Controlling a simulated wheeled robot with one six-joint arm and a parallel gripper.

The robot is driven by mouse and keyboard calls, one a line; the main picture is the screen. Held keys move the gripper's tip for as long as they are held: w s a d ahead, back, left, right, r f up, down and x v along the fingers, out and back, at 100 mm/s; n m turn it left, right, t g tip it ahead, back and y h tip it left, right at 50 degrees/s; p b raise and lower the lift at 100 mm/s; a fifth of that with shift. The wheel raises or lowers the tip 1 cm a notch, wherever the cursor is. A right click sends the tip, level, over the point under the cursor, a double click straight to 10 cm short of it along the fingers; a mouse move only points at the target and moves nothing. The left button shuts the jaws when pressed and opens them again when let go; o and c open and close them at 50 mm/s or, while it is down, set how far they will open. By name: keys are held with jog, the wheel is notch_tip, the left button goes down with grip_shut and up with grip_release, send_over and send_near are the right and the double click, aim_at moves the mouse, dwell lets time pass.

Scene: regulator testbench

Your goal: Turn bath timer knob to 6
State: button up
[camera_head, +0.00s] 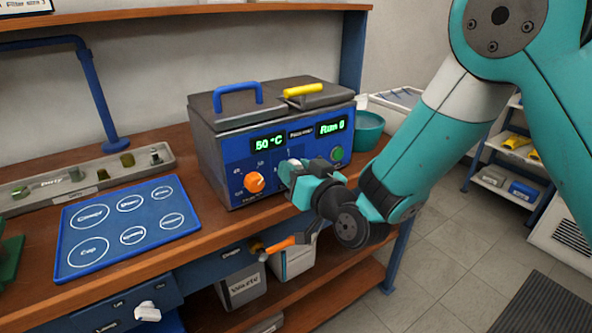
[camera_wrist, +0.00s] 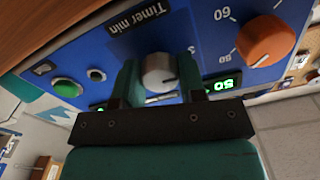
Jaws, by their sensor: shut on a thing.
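The bath (camera_head: 222,150) is a grey and blue box on the bench, with its blue front panel facing my arm. My gripper (camera_head: 298,170) is at the middle of that panel and hides most of the timer knob in the head view. In the wrist view the timer knob (camera_wrist: 159,72) is pale grey and round, between the two teal fingers of my gripper (camera_wrist: 160,82), which are shut on it. The "Timer min" label (camera_wrist: 143,22) shows upside down. Most scale numbers around the knob are hidden. The right display (camera_head: 332,127) reads "Run 0".
An orange knob (camera_head: 254,182) is left of my gripper, under a display (camera_head: 268,143) reading 50 °C. A green button (camera_head: 337,153) is close on the right. A blue labelled mat (camera_head: 75,256), a grey tray (camera_head: 88,186) and a teal bowl (camera_head: 368,128) are on the bench.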

jog(key=shift+m, duration=0.3)
jog(key=m, duration=0.3)
jog(key=shift+m+p, duration=0.4)
jog(key=m, duration=0.4)
jog(key=shift+m+p, duration=0.3)
jog(key=shift+p, duration=0.05)
jog(key=m, duration=0.4)
jog(key=shift+m+p, duration=0.5)
jog(key=shift+m, duration=1.7)
jog(key=o, duration=0.9)
